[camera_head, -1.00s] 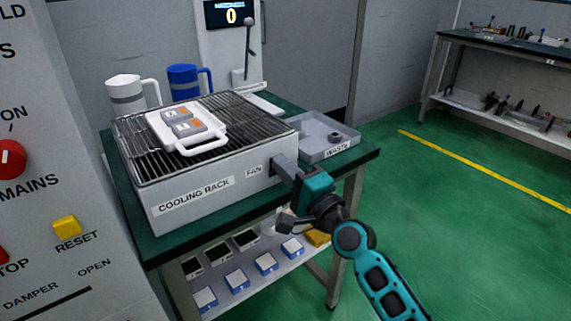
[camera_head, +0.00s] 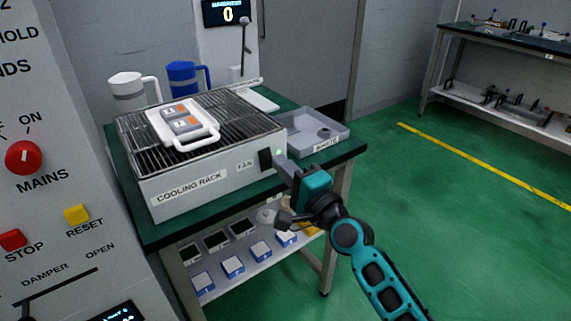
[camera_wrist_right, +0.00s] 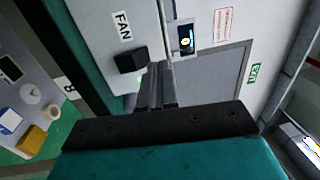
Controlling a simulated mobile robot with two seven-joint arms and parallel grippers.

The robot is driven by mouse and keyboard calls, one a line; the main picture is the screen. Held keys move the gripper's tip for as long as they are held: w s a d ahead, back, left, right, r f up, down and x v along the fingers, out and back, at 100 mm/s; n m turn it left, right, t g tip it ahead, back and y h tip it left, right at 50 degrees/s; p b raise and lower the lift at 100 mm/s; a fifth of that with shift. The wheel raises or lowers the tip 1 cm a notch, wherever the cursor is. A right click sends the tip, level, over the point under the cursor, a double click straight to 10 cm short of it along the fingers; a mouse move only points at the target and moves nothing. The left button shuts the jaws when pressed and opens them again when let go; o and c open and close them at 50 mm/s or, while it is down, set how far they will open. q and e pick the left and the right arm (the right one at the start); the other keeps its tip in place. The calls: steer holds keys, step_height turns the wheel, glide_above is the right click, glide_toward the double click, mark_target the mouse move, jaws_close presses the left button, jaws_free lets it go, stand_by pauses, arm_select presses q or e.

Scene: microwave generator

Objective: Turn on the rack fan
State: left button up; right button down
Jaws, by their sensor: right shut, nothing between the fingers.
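The cooling rack (camera_head: 215,176) is a grey box with a wire grille on top, standing on a green-topped table. On its front face, right of the FAN label, is a black switch (camera_head: 265,159). A small green light (camera_head: 279,152) glows just right of the switch. The switch shows as a black block in the right wrist view (camera_wrist_right: 130,60), with a faint green glow beside it. My right gripper (camera_head: 281,160) is shut and empty, its fingertips just right of the switch near the light. I cannot tell whether they touch the face. My left gripper is not in view.
A grey waste tray (camera_head: 318,135) is right of the rack. White (camera_head: 127,92) and blue (camera_head: 183,77) jugs stand behind. A control panel (camera_head: 50,120) is at the left. Green floor at right is clear.

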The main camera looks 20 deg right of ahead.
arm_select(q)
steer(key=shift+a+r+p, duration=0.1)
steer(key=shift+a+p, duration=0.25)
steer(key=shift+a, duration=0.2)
arm_select(e)
steer(key=s+d+r, duration=0.2)
steer(key=s+d, duration=0.1)
steer(key=s, duration=0.5)
steer(key=shift+s, duration=0.25)
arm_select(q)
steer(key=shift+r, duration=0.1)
arm_select(e)
steer(key=shift+f, duration=0.1)
